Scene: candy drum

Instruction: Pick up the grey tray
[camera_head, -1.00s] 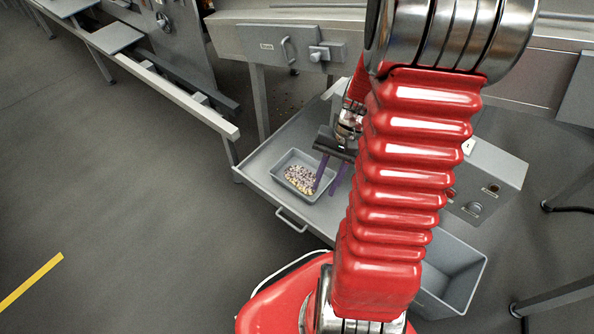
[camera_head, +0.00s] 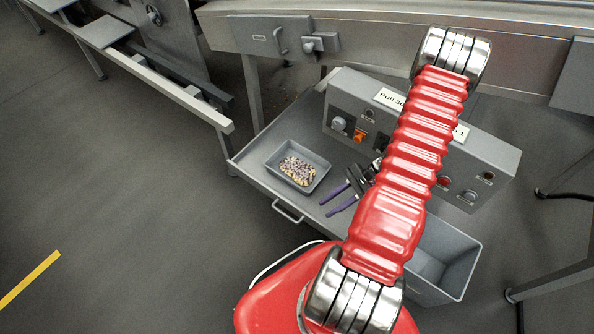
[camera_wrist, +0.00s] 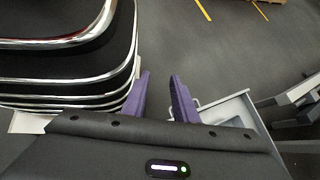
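The grey tray (camera_head: 298,167) holds many small candies and sits on the left part of a grey drawer-like shelf (camera_head: 262,178) in the head view. My gripper (camera_head: 340,197) has two purple fingers, spread apart, to the right of the tray and apart from it. In the wrist view the purple fingers (camera_wrist: 160,98) also stand apart with nothing between them. My red arm hides part of the shelf.
A control box (camera_head: 345,108) with knobs and buttons stands behind the gripper. An open grey bin (camera_head: 462,275) is at the lower right. A grey rail (camera_head: 205,108) runs at the left. The floor (camera_head: 130,210) at the left is clear.

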